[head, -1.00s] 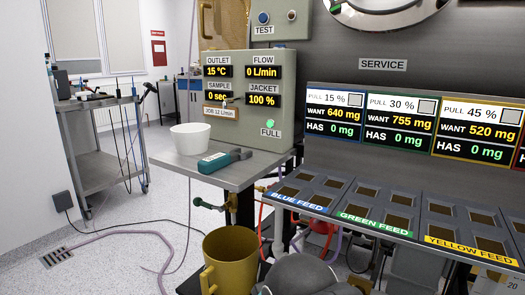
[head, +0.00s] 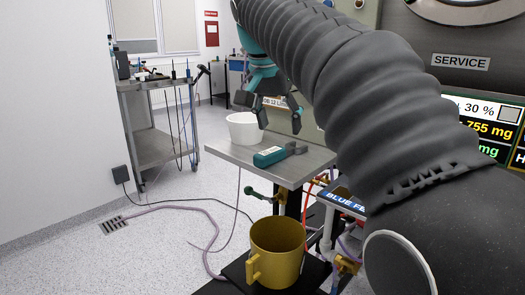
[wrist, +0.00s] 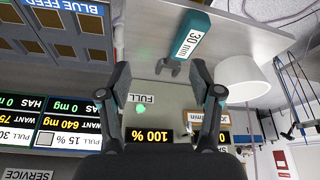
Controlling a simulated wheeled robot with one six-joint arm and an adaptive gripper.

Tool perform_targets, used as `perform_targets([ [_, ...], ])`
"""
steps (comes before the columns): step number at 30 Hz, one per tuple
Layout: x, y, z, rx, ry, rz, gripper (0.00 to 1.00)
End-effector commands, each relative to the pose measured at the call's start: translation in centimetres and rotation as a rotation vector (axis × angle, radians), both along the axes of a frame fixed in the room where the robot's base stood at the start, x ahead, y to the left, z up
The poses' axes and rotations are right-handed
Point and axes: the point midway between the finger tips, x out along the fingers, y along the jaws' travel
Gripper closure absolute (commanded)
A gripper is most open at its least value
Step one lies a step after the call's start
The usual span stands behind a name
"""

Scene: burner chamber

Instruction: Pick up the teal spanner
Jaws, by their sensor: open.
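The teal spanner (head: 272,156) lies on the small grey side table (head: 225,152), its grey open jaw pointing right. In the wrist view, which is turned upside down, the spanner (wrist: 193,38) shows a "30 mm" label, with its grey jaw between and beyond my fingertips. My gripper (head: 268,106) is open and empty, above and behind the spanner in the head view, apart from it. Both fingers of my gripper (wrist: 161,74) show in the wrist view.
A white bowl (head: 243,131) stands on the table, left of and behind the spanner. A yellow mug (head: 277,250) stands lower, in front of the table. The grey display panel (wrist: 165,100) is behind the table. A trolley (head: 160,145) stands at the left. Hoses cross the floor.

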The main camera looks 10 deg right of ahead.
Motion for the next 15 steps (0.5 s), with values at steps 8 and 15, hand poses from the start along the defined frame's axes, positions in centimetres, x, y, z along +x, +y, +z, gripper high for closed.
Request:
perform_targets([
  [8,4.5,1.9,3.6,-0.001,-0.015,-0.229,0.35],
  [15,5.4,2.3,3.9,0.000,-0.023,-0.309,0.35],
])
